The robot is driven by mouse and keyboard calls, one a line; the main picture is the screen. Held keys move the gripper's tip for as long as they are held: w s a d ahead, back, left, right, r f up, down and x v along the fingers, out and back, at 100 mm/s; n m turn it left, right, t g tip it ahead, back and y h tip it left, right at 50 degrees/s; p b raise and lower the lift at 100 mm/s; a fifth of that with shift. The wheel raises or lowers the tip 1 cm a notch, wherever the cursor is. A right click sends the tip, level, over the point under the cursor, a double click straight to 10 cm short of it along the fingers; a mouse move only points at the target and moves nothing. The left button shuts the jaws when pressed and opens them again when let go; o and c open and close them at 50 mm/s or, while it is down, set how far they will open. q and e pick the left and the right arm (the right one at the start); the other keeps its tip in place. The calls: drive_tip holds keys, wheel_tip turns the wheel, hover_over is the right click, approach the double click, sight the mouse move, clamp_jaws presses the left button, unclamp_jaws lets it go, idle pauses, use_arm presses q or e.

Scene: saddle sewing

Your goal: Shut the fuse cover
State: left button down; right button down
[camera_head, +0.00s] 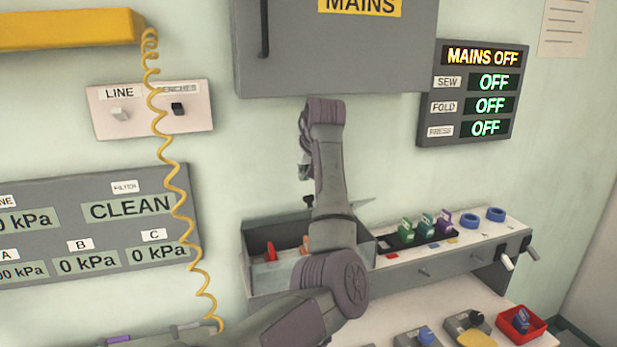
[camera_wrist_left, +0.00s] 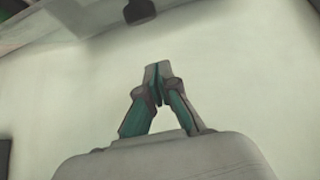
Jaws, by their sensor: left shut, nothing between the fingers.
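No part is labelled as a fuse cover. A grey MAINS cabinet (camera_head: 330,55) with a black handle at its left hangs on the wall at top centre; its front looks flat. In the left wrist view the gripper (camera_wrist_left: 156,75) is shut and empty before a pale surface.
A shelf right of the box holds a black tray (camera_head: 428,240) of coloured fuse-like pieces, blue rings (camera_head: 496,214) and levers (camera_head: 507,262). A status board (camera_head: 472,95) reads MAINS OFF. A yellow coiled cord (camera_head: 178,195) hangs left. A red tray (camera_head: 520,325) sits lower right.

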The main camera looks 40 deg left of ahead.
use_arm(q)
drive_tip(key=shift+s+d+f+p, duration=0.25)
drive_tip(key=shift+d+f+p, duration=0.05)
drive_tip(key=shift+d+f, duration=0.3)
drive_tip(key=shift+s+d+f+p, duration=0.3)
drive_tip(key=shift+d+f, duration=0.15)
drive_tip(key=shift+d, duration=0.2)
drive_tip(key=shift+d+f, duration=0.2)
drive_tip(key=shift+a, duration=0.1)
drive_tip(key=shift+a+f, duration=0.15)
